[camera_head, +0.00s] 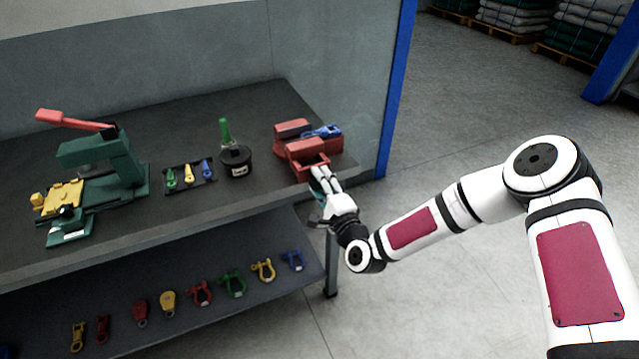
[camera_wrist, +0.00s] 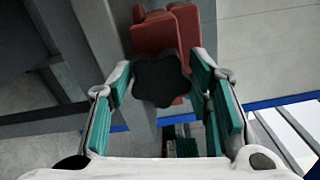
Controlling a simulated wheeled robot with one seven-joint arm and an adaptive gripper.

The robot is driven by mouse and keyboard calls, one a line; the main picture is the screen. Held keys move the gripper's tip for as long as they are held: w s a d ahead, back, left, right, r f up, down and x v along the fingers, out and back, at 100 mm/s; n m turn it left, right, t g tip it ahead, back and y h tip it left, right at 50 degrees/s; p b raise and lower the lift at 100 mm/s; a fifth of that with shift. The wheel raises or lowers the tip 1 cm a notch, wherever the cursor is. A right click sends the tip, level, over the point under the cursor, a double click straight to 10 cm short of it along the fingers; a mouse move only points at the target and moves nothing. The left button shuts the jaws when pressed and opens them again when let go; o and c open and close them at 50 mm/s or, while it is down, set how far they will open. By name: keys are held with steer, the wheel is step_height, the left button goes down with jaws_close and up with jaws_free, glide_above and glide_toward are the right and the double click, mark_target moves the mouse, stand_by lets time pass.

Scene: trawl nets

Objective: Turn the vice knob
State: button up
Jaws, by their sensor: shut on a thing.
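The red vice (camera_head: 306,155) stands at the right front corner of the dark bench, with a blue piece (camera_head: 322,131) lying on it, toward its far side. In the wrist view the vice (camera_wrist: 165,35) is behind a black lobed knob (camera_wrist: 161,80). My gripper (camera_head: 318,174) reaches the front of the vice from the right. In the wrist view my gripper (camera_wrist: 160,86) has its teal-padded fingers on both sides of the knob, shut on it. The knob is hidden by the fingers in the head view.
The bench (camera_head: 260,185) also bears a green press (camera_head: 120,160) with a red lever, a tray (camera_head: 190,176) of small coloured tools and a black pot (camera_head: 236,161). Several coloured shackles and pulleys lie on the lower shelf (camera_head: 200,262). A blue post (camera_head: 398,90) rises behind the vice's right.

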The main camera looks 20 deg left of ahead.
steer(key=n+p, duration=0.1)
steer(key=n, duration=0.4)
steer(key=shift+a+n, duration=0.1)
steer(key=shift+n, duration=0.3)
steer(key=n+p, duration=0.1)
steer(key=n, duration=0.4)
steer(key=n+p, duration=0.2)
steer(key=n, duration=0.3)
steer(key=shift+w+f+n, duration=0.1)
steer(key=shift+n, duration=0.3)
steer(key=shift+w+d+r+n+p, duration=0.1)
steer(key=shift+n+p, duration=1.05)
steer(key=shift+n, duration=2.75)
steer(key=shift+w+d+r+n+p, duration=0.1)
steer(key=shift+n+p, duration=1.1)
steer(key=shift+n, duration=2.7)
steer(key=shift+w+d+n+p, duration=0.1)
steer(key=shift+n+p, duration=1.05)
steer(key=shift+n, duration=2.75)
steer(key=o, duration=1.1)
steer(key=shift+w, duration=0.1)
steer(key=shift+f, duration=0.1)
